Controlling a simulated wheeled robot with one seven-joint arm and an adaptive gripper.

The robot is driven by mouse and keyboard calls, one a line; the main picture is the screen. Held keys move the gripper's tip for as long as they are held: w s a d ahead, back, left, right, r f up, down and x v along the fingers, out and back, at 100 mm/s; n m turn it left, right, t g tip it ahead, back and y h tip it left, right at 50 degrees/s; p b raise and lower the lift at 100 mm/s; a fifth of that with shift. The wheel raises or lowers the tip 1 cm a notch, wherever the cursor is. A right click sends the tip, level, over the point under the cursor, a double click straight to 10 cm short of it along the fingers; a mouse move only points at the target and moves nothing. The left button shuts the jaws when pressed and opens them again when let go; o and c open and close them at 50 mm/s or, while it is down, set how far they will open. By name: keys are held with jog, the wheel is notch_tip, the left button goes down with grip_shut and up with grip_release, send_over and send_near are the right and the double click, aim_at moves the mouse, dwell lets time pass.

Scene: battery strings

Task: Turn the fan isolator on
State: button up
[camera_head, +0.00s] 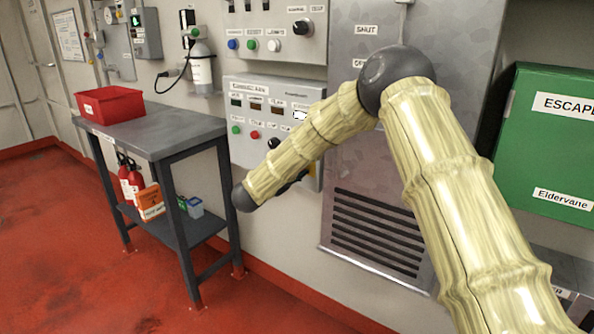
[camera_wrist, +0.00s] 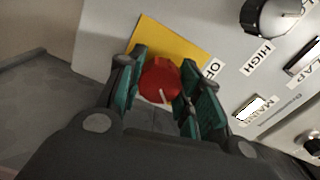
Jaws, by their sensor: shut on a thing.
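In the wrist view a round red knob (camera_wrist: 160,80) with a white pointer line sits on a yellow plate (camera_wrist: 172,38) on a light grey panel. The pointer line points down and slightly right in that picture. My gripper (camera_wrist: 162,74) has its teal-padded fingers on both sides of the knob and is shut on it. A label beside the yellow plate starts with "O"; the rest is hidden by a finger. In the camera_head view my arm hides my gripper, and I cannot make out the red knob there.
In the wrist view a black knob (camera_wrist: 270,16) near a "HIGH" label is on the same panel. In the camera_head view a control panel (camera_head: 238,83), a table (camera_head: 155,140) with a red bin (camera_head: 110,104), and a green escape box (camera_head: 545,150) surround my arm. Red floor is open at left.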

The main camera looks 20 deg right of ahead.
dwell(0.3)
jog(key=o, duration=1.1)
jog(key=shift+w+f, duration=0.1)
jog(key=shift+c, duration=0.2)
jog(key=shift+a, duration=0.1)
jog(key=v, duration=1.2)
